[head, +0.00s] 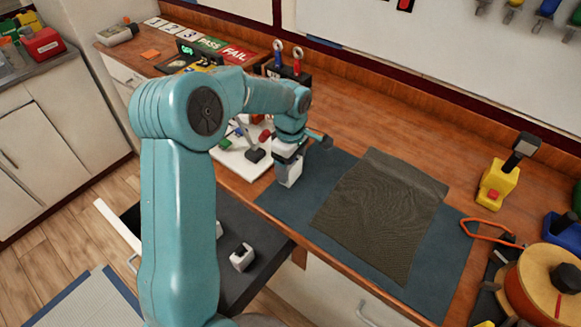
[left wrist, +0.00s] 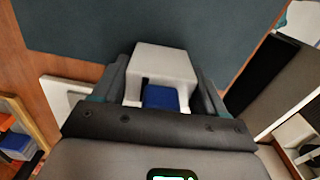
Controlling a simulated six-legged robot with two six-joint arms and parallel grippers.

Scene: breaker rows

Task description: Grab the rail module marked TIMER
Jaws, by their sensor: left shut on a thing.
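My left gripper (head: 287,152) is shut on a light grey rail module (head: 290,174), above the left end of the blue mat. In the left wrist view the module (left wrist: 166,62) sits between the two dark fingers, with a blue part (left wrist: 160,97) on it. No TIMER marking can be read on it. A second white module with a dark part (head: 241,257) is in the open dark drawer below the bench edge; its marking cannot be read. Another pale piece beside it is mostly hidden by my left arm. My right gripper is not in view.
A blue mat (head: 448,255) with a dark cloth (head: 385,205) lies on the wooden bench. The open drawer (head: 262,285) juts out in front. A white board with levers (head: 235,160) stands behind my arm. A yellow tool (head: 497,185) and cable reel (head: 545,285) are at right.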

